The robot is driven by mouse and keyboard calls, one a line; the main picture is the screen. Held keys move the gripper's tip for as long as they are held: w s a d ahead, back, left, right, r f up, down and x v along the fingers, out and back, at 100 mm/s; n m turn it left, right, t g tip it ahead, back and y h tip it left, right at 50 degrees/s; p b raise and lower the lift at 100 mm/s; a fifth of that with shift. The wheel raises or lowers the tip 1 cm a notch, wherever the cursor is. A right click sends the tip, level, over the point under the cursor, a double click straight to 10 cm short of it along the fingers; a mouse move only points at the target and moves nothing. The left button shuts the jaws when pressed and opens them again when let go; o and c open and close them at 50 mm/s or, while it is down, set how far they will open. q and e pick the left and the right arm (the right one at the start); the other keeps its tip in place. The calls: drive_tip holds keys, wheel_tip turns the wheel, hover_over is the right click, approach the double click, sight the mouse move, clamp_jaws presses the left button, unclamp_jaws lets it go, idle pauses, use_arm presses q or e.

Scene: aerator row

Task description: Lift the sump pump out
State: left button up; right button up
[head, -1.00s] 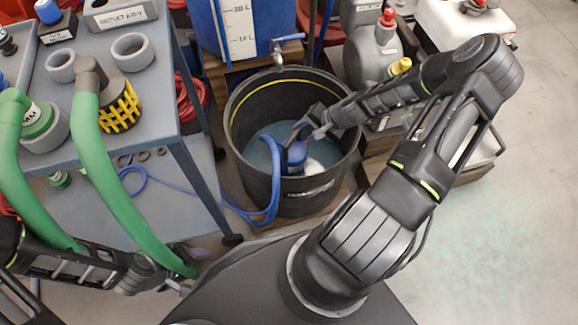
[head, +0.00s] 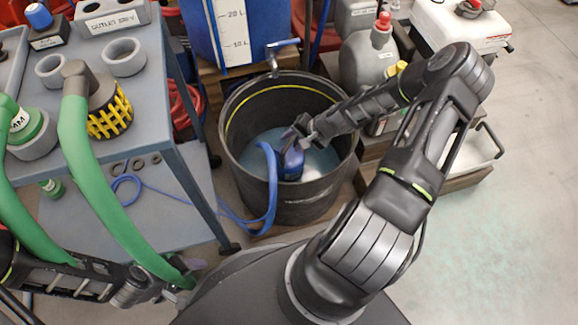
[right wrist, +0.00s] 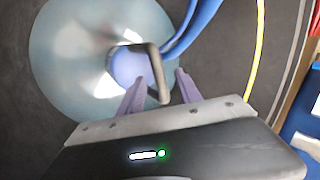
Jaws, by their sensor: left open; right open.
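The sump pump (head: 292,163) is a small blue body standing in the water of a black tub (head: 240,150). A blue hose (head: 271,185) runs from it over the tub's front rim. In the right wrist view the pump (right wrist: 128,66) has a grey-brown bent handle (right wrist: 157,75). My right gripper (head: 291,137) reaches down into the tub at the pump. Its purple fingers (right wrist: 160,86) are open, one on each side of the handle's near end; contact cannot be told. My left gripper (head: 187,274) is open at lower left, beside the green hose's end.
A grey cart (head: 150,100) stands left of the tub, holding a strainer with a yellow cage (head: 110,117), grey rings and green hoses (head: 90,170). A blue tank (head: 235,35) stands behind the tub. Grey jugs (head: 370,62) stand behind right. Floor at far right is clear.

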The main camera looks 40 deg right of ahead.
drive_tip(key=x, duration=0.3)
drive_tip(key=shift+b, duration=0.3)
drive_tip(key=shift+r, duration=0.1)
clamp_jaws()
idle(0.4)
idle(0.9)
drive_tip(key=shift+r, duration=0.1)
